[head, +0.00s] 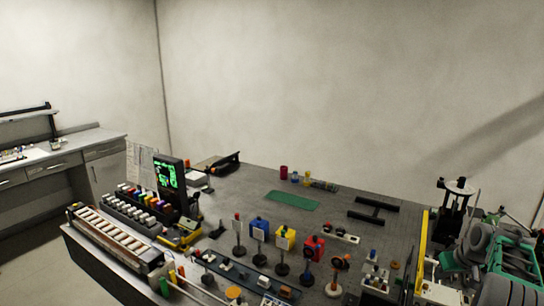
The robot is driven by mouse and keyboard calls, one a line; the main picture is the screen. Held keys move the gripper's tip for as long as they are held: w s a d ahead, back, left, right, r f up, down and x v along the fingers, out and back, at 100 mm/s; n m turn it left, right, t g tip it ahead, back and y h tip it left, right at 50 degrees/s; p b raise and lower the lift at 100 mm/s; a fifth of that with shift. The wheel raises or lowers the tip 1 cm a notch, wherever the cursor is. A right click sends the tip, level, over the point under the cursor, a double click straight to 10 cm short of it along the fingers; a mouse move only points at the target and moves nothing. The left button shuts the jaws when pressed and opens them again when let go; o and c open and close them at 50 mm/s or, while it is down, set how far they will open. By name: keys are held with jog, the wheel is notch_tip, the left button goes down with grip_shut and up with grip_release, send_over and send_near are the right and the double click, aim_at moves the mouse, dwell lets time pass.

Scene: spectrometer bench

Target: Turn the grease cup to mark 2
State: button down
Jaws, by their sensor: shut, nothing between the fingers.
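I cannot pick out the grease cup or its marks for sure in the head view; the parts on the bench are too small to tell. Grey rounded arm links, which look like mine, fill the lower right corner beside green parts and cover that end of the bench. I cannot make out my gripper's fingers. A black upright device (456,206) with a flat round top stands at the bench's right end.
The dark bench (340,205) holds several small stands with coloured blocks, such as a yellow block (285,238), along its front. A lit green display (167,174) stands at left. A green mat (292,200) lies in a fairly clear middle. A side counter (88,148) is far left.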

aim_at(429, 292)
jog(key=shift+d+f, duration=0.15)
jog(key=shift+d, duration=0.05)
jog(key=shift+f+b, duration=0.3)
jog(key=f+b, duration=0.2)
jog(key=f, duration=0.1)
jog(key=f+b, duration=0.1)
jog(key=f, duration=0.1)
jog(key=shift+w+a, duration=0.15)
jog(key=shift+a, duration=0.1)
jog(key=shift+f+b, duration=0.4)
jog(key=shift+f, duration=0.1)
